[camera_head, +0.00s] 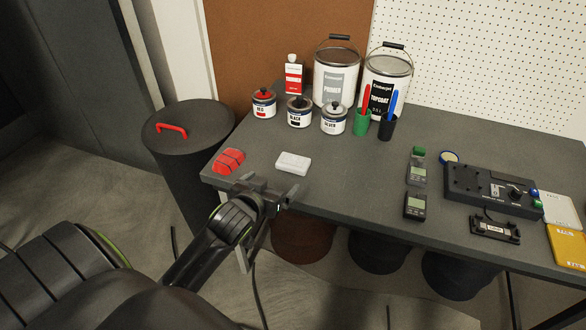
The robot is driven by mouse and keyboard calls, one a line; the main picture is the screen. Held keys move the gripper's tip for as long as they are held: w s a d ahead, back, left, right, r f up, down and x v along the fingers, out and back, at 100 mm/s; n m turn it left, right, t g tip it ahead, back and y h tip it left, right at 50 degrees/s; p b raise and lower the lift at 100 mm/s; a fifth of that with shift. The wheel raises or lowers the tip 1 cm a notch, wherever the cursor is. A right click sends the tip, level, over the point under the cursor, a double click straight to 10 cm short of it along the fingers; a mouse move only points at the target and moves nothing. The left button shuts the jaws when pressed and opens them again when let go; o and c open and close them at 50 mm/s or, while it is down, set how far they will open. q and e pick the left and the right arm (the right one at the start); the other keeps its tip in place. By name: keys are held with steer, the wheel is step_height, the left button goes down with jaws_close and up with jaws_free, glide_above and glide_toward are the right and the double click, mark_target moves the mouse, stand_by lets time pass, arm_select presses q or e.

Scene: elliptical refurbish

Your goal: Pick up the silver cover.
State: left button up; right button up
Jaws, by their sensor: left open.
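Three small labelled paint pots stand toward the back left of the grey table. The silver cover (335,107) is the lid with a dark knob on the right pot (333,124), whose label appears to read SILVER. The red pot (264,108) and the black pot (299,117) also have knobbed lids on. My left gripper (284,195) is open and empty at the table's front left edge. It is well in front of the pots and apart from the cover. My right gripper is not in view.
A white block (293,162) and a red ribbed object (229,161) lie close to my left gripper. Large paint cans (337,78) stand behind the pots. Green (361,124) and black (387,127) pen holders stand right of the silver pot. The table middle is clear.

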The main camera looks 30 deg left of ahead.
arm_select(q)
glide_toward(294, 160)
steer(key=x, duration=0.2)
steer(key=b+x, duration=0.1)
steer(key=x, duration=0.1)
steer(key=shift+w+d+f, duration=0.1)
steer(key=shift+f, duration=0.25)
steer(key=shift+x, duration=2.7)
steer(key=shift+r, duration=0.2)
steer(key=c, duration=1)
